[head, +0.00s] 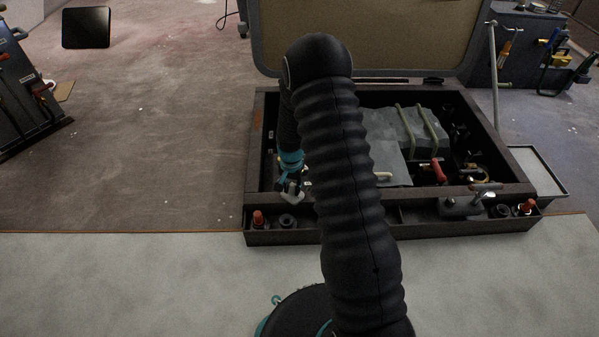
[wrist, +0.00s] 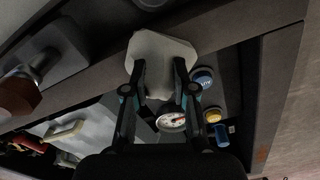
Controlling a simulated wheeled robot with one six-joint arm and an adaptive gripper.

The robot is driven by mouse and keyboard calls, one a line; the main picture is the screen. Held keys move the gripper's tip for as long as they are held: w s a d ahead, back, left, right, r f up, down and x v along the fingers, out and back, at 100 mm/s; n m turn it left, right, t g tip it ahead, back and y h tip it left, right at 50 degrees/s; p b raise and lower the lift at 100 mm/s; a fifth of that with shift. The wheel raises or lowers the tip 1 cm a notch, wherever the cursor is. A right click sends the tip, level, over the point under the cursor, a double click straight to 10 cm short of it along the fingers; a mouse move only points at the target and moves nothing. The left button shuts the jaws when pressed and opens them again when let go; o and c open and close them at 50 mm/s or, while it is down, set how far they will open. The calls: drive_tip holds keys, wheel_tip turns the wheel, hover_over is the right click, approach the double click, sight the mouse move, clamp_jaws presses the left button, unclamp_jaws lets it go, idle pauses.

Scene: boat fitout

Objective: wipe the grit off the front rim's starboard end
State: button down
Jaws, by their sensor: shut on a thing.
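My gripper (head: 290,186) is at the left part of the engine-box front rim (head: 425,195), pointing down. It is shut on a pale grey-white wiping pad (head: 292,196). In the wrist view the gripper's fingers (wrist: 160,85) pinch the pad (wrist: 160,50), which lies across the dark front rim (wrist: 245,25). The pad covers part of the rim; whether it presses on it or sits just above I cannot tell. I can make out no grit on the bare rim. My arm hides the rim's middle in the head view.
Inside the box are a gauge (wrist: 171,122), a blue cap (wrist: 203,77), grey covers (head: 425,130) and a red handle (head: 437,170). A front ledge holds a red-topped piece (head: 259,218), a dark ring (head: 287,220) and a clamp (head: 460,206). The open lid (head: 400,35) stands behind.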

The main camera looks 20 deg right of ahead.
drive_tip(key=shift+s+d, duration=0.25)
drive_tip(key=shift+d, duration=0.5)
drive_tip(key=shift+s+d+r, duration=0.1)
drive_tip(key=shift+d+r, duration=0.05)
drive_tip(key=shift+r, duration=0.05)
wheel_tip(320, 180, up, 8)
drive_tip(key=p, duration=0.4)
